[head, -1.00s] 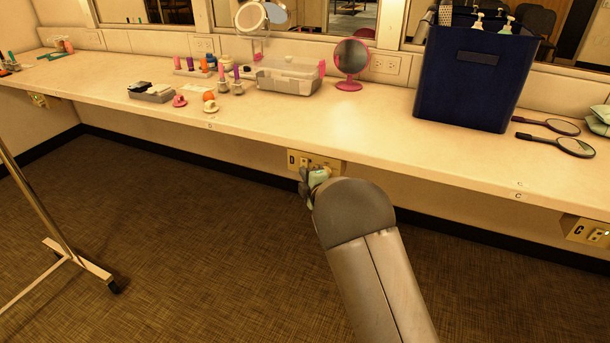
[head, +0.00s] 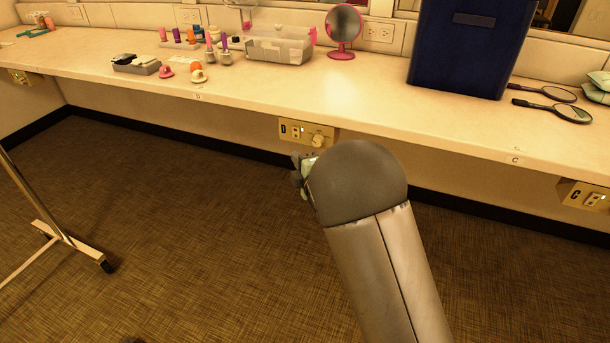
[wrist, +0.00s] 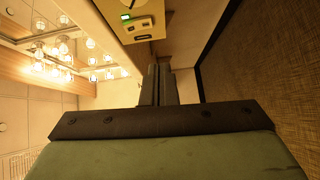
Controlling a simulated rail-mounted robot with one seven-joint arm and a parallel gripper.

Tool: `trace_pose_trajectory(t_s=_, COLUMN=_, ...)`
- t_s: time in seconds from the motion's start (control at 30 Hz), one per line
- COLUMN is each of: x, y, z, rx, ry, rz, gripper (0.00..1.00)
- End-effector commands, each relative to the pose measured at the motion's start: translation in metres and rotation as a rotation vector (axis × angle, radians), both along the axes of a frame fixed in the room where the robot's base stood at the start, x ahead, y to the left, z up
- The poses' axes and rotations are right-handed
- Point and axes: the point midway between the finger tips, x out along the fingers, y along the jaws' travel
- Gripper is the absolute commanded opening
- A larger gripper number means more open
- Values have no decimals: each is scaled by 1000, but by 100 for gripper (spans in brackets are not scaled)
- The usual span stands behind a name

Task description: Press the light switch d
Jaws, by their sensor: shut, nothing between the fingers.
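The beige control plate marked D (head: 290,126) is on the front below the counter edge. It carries a small light switch (head: 297,132) beside the letter and a round knob (head: 318,141) to the right. In the wrist view the plate (wrist: 150,32) is at the top, with a green-lit part (wrist: 126,16). My gripper (head: 299,170) is below the plate in the head view, partly hidden by my arm. In the wrist view its fingers (wrist: 163,82) are together, empty, and appear apart from the plate.
The counter (head: 380,110) runs above the plate, with a blue bin (head: 465,55), a pink mirror (head: 343,30) and hand mirrors (head: 552,110) on it. Another plate marked C (head: 583,194) is at right. A metal rack leg (head: 60,240) stands at left. The floor between is clear.

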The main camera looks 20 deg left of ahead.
Motion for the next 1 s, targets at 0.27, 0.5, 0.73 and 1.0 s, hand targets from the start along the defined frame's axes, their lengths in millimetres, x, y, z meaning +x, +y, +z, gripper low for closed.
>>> trace_pose_trajectory(t_s=0.27, x=-38, y=-32, z=-3, rx=1, ry=2, rz=0, gripper=0)
trace_pose_trajectory(t_s=0.5, x=-47, y=-40, z=-5, rx=1, ry=1, rz=1, gripper=0)
trace_pose_trajectory(t_s=0.73, x=-47, y=-39, z=-5, rx=1, ry=1, rz=1, gripper=0)
trace_pose_trajectory(t_s=1.0, x=-43, y=-51, z=11, rx=13, ry=46, rz=-36, gripper=0)
